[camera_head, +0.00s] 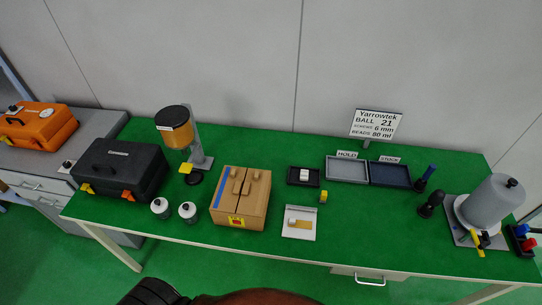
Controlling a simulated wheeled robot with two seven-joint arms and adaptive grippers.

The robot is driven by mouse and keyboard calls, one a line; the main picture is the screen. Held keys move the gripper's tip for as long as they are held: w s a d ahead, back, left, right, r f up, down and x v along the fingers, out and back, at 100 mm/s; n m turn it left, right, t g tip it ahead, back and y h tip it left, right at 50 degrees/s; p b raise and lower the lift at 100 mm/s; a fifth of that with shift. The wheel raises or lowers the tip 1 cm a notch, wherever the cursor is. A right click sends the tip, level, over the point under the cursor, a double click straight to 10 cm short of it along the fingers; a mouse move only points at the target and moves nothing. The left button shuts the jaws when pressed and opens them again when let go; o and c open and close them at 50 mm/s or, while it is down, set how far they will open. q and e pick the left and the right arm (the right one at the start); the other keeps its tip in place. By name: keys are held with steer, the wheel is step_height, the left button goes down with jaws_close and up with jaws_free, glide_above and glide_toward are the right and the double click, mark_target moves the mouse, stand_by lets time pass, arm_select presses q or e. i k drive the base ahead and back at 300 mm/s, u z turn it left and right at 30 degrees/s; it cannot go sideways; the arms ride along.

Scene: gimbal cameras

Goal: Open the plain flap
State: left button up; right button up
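A light-brown box (258,208) stands on the green table, left of the middle in the head view. Its top is split by a seam into two flaps. The left flap (227,196) carries a blue stripe along its outer edge. The right flap (257,193) is plain. Raised brown pieces sit on the top near the seam. Both flaps look shut. A yellow and red label is on the box's front face. Neither of my grippers is in view.
Two white-grey jars (187,212) and a black case (119,170) stand left of the box. An amber-bodied dispenser (176,128) is behind it. A white plate (300,231) lies to its right. The green table (370,225) is clear at front right.

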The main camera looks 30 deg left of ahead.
mark_target(253, 198)
steer(key=i, duration=0.5)
steer(key=u, duration=2.4)
